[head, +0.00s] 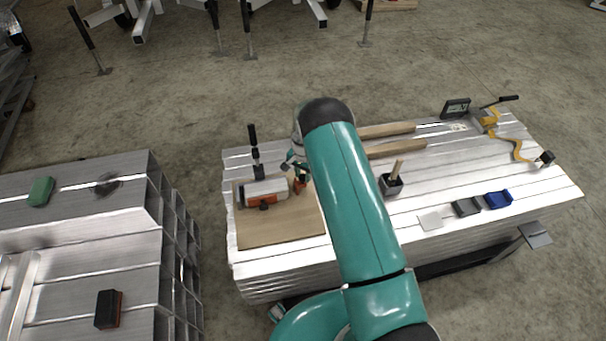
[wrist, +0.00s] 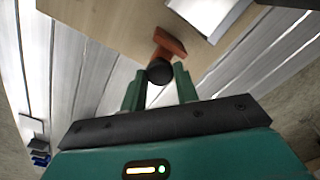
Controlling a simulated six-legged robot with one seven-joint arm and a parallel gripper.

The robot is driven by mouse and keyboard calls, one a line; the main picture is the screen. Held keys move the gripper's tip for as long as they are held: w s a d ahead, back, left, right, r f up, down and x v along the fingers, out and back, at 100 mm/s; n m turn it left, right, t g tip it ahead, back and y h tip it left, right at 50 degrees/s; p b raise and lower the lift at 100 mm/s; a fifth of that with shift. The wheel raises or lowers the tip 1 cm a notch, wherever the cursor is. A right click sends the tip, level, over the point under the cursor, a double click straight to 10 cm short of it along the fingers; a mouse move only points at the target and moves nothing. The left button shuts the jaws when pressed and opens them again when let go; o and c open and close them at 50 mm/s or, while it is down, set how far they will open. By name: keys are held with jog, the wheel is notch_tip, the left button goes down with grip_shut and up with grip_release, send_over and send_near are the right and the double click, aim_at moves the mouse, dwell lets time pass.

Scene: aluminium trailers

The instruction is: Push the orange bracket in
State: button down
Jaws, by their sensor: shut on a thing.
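The orange bracket (wrist: 168,44) shows in the wrist view with a round black knob (wrist: 159,72) at its near end. In the head view the orange bracket (head: 299,185) stands on the wooden board (head: 280,232), just right of a white and orange block (head: 265,192). My gripper (wrist: 160,80) is shut on the bracket at its black knob, one green finger on each side. In the head view my gripper (head: 291,163) is partly hidden by my arm. How far the bracket stands from the block is hard to tell.
A black-handled clamp (head: 256,155) stands behind the block. Two wooden handles (head: 390,130) and a black holder (head: 391,184) lie to the right, with small trays (head: 466,207) and a yellow-handled tool (head: 484,118) farther right. Another aluminium stack (head: 130,190) stands left across a gap.

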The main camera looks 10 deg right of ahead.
jog(key=a, duration=0.5)
jog(key=shift+s+a+f, duration=0.1)
jog(key=shift+f, duration=0.05)
jog(key=c, duration=1.1)
grip_release()
jog(key=shift+o, duration=0.2)
notch_tip(320, 180, up, 14)
